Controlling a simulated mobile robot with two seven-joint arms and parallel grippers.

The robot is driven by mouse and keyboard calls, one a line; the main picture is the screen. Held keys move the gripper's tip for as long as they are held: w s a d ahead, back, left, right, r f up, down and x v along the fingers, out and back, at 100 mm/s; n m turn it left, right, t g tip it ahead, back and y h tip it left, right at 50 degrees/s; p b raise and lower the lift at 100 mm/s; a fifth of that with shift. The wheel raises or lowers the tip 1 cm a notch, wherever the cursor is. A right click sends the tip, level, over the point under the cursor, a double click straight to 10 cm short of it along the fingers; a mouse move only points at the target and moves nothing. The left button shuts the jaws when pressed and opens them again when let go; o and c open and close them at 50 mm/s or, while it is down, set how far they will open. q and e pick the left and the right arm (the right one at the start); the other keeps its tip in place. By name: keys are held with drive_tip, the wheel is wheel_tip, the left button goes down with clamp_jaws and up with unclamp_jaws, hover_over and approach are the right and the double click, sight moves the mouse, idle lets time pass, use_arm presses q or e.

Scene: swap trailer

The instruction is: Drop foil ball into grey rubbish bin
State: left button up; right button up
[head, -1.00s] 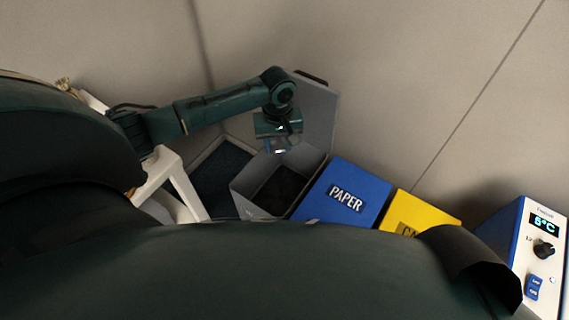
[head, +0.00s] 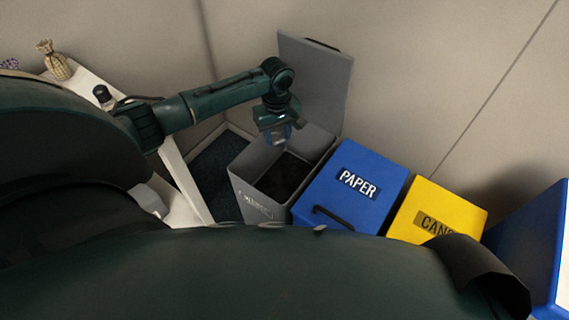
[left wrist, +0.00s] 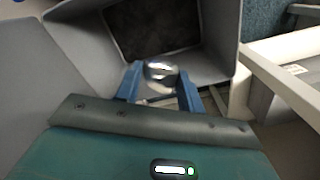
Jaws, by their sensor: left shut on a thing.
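The foil ball (left wrist: 161,72) is a small shiny silver ball between the blue fingers of my left gripper (left wrist: 160,84) in the left wrist view. The left gripper (head: 279,136) is shut on it and hangs over the back left part of the grey rubbish bin (head: 247,189), whose lid (head: 318,90) stands open behind. The bin's dark interior shows below the fingers and also in the left wrist view, where its grey wall (left wrist: 222,32) is seen. The ball itself is hard to make out in the head view. My right gripper is not in view.
A blue PAPER bin (head: 372,190) with a black handle stands right of the grey bin, and a yellow bin (head: 435,208) beyond it, both with lids shut. A white table (head: 180,175) stands at the left, with a small tan sack (head: 55,62) on it. A wall is behind.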

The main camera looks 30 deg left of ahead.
use_arm(q)
drive_tip(key=shift+f, duration=0.2)
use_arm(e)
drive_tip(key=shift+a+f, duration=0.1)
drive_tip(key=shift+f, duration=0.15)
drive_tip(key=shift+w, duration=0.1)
use_arm(q)
drive_tip(key=o, duration=1)
wheel_tip(320, 180, up, 13)
drive_tip(key=p, duration=0.4)
drive_tip(key=shift+r, duration=0.15)
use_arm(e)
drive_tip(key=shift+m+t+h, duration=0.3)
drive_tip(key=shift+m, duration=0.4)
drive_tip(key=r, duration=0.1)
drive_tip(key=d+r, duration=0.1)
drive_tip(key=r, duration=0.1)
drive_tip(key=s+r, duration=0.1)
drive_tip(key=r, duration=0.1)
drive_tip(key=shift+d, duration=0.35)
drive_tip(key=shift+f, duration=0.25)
